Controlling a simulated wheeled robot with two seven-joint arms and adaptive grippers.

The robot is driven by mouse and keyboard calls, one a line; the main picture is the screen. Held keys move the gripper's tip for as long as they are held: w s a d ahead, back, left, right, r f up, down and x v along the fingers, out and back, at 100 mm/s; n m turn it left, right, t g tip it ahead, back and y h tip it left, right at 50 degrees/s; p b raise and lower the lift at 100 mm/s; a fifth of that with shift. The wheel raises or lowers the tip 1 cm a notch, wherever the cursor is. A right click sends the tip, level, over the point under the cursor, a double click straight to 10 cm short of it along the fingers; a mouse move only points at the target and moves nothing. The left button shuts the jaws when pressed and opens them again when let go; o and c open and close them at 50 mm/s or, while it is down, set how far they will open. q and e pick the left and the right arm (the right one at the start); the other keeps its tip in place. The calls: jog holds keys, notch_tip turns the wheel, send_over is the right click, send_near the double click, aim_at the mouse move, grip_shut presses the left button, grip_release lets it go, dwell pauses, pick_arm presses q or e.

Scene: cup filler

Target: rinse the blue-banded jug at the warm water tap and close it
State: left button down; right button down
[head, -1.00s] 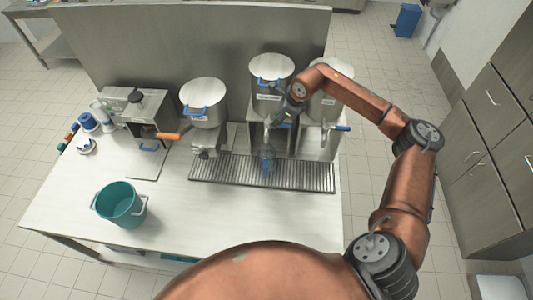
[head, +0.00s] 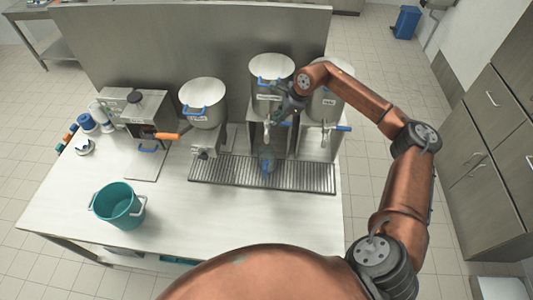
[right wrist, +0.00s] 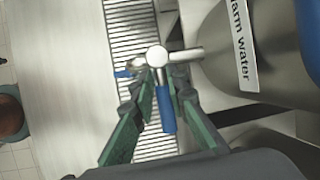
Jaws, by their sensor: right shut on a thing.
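The jug (head: 266,158) is clear with a blue part at its front and stands on the drip grate under the middle tap. In the right wrist view only a small blue bit, likely of the jug (right wrist: 122,74), shows beside the tap. The warm water urn (head: 270,72) is behind, with its label readable in the wrist view (right wrist: 240,45). My right gripper (head: 281,113) is at its tap; in the wrist view its green-padded fingers (right wrist: 164,80) are shut on the blue tap lever (right wrist: 168,112). Water flow cannot be made out. My left gripper is out of view.
The drip grate (head: 220,177) runs along the taps. Other urns stand to the left (head: 203,95) and right (head: 328,104), the right one with a blue lever (head: 341,128). A teal bucket (head: 118,203) stands at the front left. The front middle of the counter is clear.

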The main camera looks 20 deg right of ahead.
jog(key=c, duration=2.3)
grip_release()
jog(key=shift+w+d+r, duration=0.1)
jog(key=shift+w+r, duration=0.1)
jog(key=shift+c, duration=0.2)
jog(key=o, duration=0.5)
jog(key=shift+f, duration=0.15)
jog(key=v, duration=1.2)
